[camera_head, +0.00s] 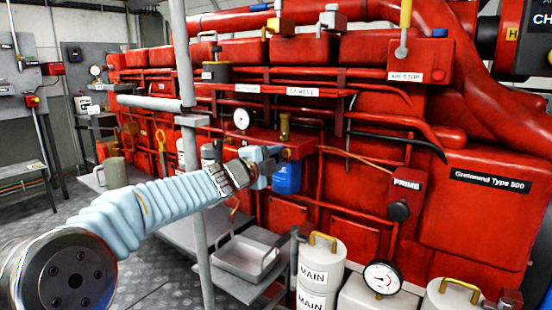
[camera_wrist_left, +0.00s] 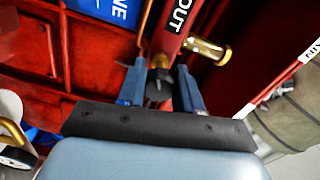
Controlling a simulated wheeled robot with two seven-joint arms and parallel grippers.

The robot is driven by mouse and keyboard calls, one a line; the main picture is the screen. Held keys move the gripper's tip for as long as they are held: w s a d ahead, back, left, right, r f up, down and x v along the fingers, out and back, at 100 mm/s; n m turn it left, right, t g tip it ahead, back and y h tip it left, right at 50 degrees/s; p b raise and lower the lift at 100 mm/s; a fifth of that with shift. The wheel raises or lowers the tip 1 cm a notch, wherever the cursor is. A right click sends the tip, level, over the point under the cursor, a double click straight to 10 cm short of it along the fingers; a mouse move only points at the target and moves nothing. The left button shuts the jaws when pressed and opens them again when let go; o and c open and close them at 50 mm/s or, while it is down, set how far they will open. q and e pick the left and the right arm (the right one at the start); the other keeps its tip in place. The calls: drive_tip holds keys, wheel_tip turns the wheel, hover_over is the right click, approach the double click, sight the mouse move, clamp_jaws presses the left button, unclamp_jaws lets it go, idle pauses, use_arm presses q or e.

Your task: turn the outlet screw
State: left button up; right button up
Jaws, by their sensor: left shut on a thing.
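A small dark screw (camera_wrist_left: 158,92) sits at the red part marked "OUT" (camera_wrist_left: 180,14) in the left wrist view; I take it for the outlet screw. My left gripper (camera_wrist_left: 161,72) has its two blue fingers on either side of it and is shut on it. In the head view my left gripper (camera_head: 272,157) reaches in to the red engine (camera_head: 340,215), just above a blue canister (camera_head: 287,178). The gripper hides the screw there. My right gripper is in neither view.
A brass fitting (camera_wrist_left: 205,48) is close to the fingers. A gauge (camera_head: 241,118) is above the gripper. A grey tray (camera_head: 245,257) and white "MAIN" containers (camera_head: 320,262) are below.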

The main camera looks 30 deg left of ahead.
use_arm(q)
drive_tip(key=shift+a+r, duration=0.1)
drive_tip(key=shift+a, duration=0.1)
drive_tip(key=o, duration=0.9)
drive_tip(key=shift+o, duration=0.6)
